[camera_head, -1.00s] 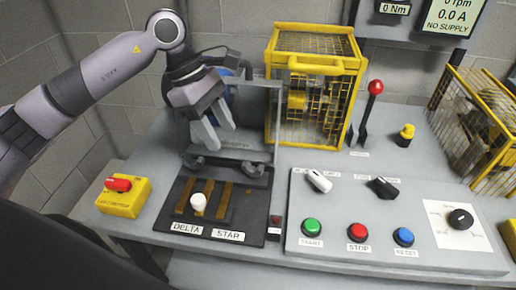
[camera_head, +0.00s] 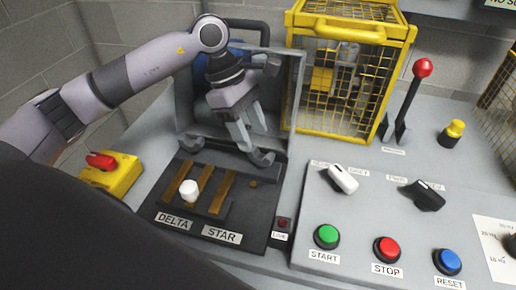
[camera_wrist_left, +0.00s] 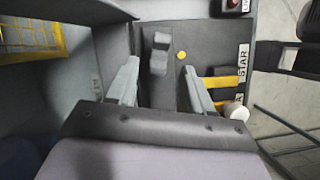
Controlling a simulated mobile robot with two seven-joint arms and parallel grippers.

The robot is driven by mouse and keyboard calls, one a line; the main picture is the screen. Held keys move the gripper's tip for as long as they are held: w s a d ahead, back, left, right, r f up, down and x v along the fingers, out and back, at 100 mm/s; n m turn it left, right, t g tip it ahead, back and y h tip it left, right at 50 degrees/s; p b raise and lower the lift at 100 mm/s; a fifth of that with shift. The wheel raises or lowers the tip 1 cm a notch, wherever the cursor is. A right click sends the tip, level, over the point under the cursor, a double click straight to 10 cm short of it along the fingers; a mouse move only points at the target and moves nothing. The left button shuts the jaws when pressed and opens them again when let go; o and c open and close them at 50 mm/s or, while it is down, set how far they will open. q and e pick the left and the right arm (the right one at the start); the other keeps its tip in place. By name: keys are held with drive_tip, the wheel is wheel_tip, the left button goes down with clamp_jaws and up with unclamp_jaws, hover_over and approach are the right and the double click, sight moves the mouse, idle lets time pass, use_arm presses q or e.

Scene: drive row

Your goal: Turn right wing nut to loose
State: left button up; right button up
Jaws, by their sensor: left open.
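The right wing nut (camera_head: 264,158) is a dark two-lobed piece at the back right of the black DELTA/STAR terminal board (camera_head: 262,205). A similar left wing nut (camera_head: 187,143) sits at the back left. My left gripper (camera_head: 250,138) is open and points down, its fingertips close to the right wing nut and partly covering it. In the left wrist view, the dark wing nut (camera_wrist_left: 160,52) shows between the two spread fingers (camera_wrist_left: 162,72). Whether a finger touches it I cannot tell. My right gripper is in neither view.
A grey open cover (camera_head: 297,100) stands behind the board. A yellow cage (camera_head: 345,85) is at the back. A white knob (camera_head: 189,190) is on the board. A red-knobbed lever (camera_head: 422,68) and a button panel (camera_head: 345,215) are right; a yellow switch box (camera_head: 112,175) is left.

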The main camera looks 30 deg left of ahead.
sight(259, 151)
use_arm(q)
drive_tip(key=shift+x, duration=2.35)
clamp_jaws()
